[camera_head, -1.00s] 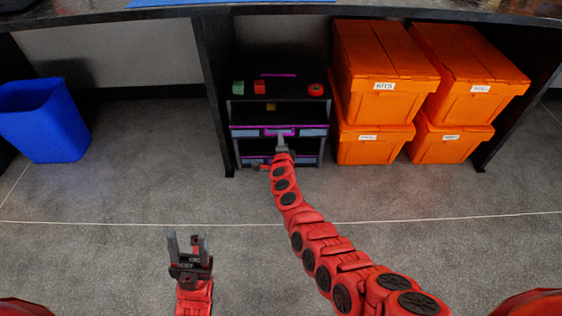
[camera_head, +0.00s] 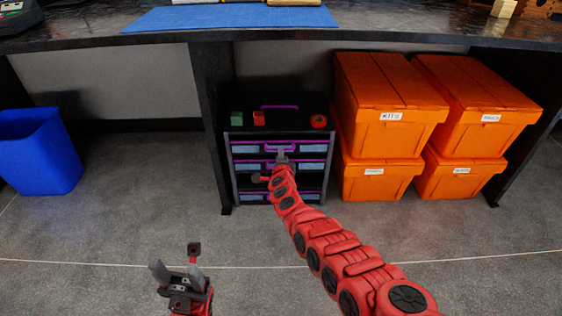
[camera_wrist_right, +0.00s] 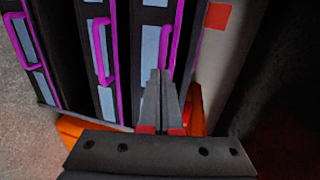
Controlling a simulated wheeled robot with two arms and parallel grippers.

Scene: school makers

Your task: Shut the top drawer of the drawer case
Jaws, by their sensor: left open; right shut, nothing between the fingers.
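The dark drawer case (camera_head: 233,182) stands on the floor under the bench, with purple-trimmed drawers and pale blue fronts. Its top drawer (camera_head: 311,147) looks about flush with the drawer below in the head view; a small gap cannot be ruled out. My right gripper (camera_head: 282,153) is shut and empty, its tips at the upper drawer fronts. In the right wrist view, its fingers (camera_wrist_right: 160,82) point at the top drawer's front beside the purple handle (camera_wrist_right: 177,38); contact is unclear. My left gripper (camera_head: 177,272) is open and empty above the floor, well in front of the case.
Green and red blocks (camera_head: 259,118) and a red roll (camera_head: 319,121) sit on the case. Stacked orange bins (camera_head: 387,139) stand close to its right. A bench panel (camera_head: 213,130) is close on its left. A blue bin (camera_head: 38,150) stands far left. The floor in front is clear.

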